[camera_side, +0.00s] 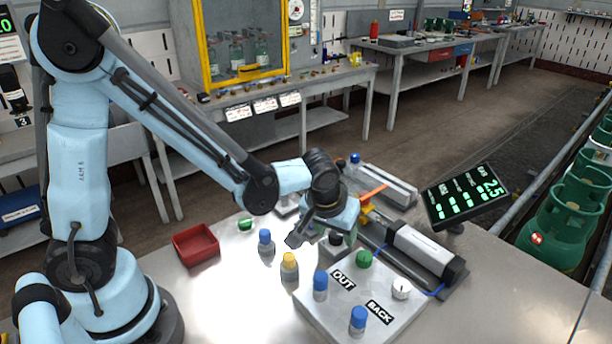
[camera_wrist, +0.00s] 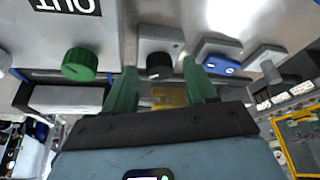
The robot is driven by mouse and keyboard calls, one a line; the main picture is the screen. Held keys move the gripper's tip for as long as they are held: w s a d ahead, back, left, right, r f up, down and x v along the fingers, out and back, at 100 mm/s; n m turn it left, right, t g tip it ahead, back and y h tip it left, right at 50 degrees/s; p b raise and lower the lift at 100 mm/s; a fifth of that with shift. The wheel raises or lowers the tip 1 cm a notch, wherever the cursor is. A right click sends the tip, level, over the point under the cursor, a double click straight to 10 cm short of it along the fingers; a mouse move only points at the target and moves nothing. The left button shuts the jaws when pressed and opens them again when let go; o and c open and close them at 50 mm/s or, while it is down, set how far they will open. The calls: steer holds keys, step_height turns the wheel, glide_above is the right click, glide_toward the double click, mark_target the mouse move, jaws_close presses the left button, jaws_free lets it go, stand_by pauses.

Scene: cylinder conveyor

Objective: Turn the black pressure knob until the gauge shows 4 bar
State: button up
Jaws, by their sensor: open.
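The black knob (camera_side: 335,238) is at the back corner of the grey panel (camera_side: 322,305), just below my gripper (camera_side: 318,228), partly hidden. In the wrist view the black knob (camera_wrist: 160,65) lies between and beyond the two green fingertips of my gripper (camera_wrist: 160,70). A dark display (camera_side: 465,196) at the right shows large green digits that look like 2.5, beside smaller green readouts.
The panel also carries a green knob (camera_side: 364,258), a white knob (camera_side: 401,288) and blue buttons (camera_side: 320,286), (camera_side: 358,320). A grey cylinder unit (camera_side: 425,250) lies behind it. Capped blue (camera_side: 265,242) and yellow (camera_side: 289,266) pieces stand left. A red tray (camera_side: 196,245) sits further left.

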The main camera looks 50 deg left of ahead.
steer(key=shift+f, duration=0.1)
jaws_close()
stand_by(0.4)
steer(key=shift+a+m, duration=0.1)
steer(key=shift+m, duration=0.3)
steer(key=m+h, duration=0.2)
steer(key=m, duration=0.2)
steer(key=shift+a+m, duration=0.15)
steer(key=shift+m, duration=0.15)
steer(key=m+h, duration=0.1)
steer(key=m, duration=0.4)
steer(key=shift+h, duration=0.4)
steer(key=shift+g, duration=0.3)
jaws_free()
